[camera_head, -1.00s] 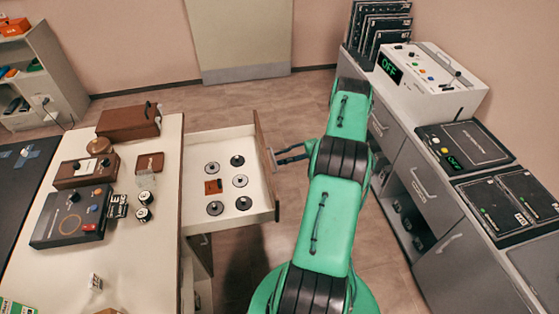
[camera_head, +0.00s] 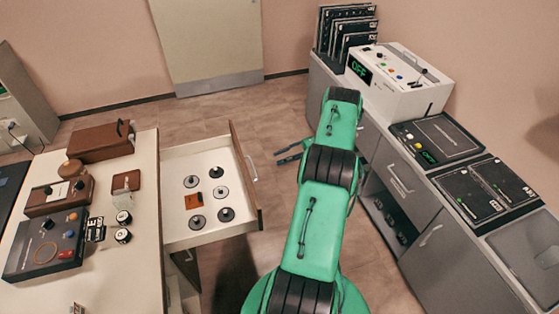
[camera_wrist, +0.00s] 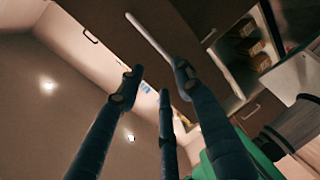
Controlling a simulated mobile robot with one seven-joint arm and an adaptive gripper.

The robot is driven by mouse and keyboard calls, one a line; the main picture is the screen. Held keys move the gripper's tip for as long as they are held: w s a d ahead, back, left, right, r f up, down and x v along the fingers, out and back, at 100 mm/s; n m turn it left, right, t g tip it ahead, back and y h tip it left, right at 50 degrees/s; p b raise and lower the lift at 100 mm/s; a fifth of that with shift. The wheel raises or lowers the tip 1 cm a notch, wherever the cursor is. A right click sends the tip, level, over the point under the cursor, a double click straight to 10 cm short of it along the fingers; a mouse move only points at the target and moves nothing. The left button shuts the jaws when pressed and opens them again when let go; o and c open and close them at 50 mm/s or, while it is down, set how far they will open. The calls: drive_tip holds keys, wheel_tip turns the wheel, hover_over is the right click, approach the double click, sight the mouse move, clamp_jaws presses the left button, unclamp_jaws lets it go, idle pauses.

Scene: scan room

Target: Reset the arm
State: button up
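My green arm reaches forward in the middle of the head view. My gripper (camera_head: 289,153) shows at its far end, to the right of the open drawer (camera_head: 249,207) and apart from the drawer's handle. In the wrist view my gripper (camera_wrist: 157,88) has its dark fingers spread, with nothing between them. The open drawer holds several round dark discs and a small orange-brown block (camera_head: 193,201).
A desk (camera_head: 137,262) with boxes and devices stands at left. At right, grey cabinets (camera_head: 443,275) carry a white console (camera_head: 400,84) reading OFF and black panels. Bare floor lies between drawer and cabinets. A pale door (camera_head: 208,45) is at the back.

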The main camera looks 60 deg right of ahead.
idle(0.6)
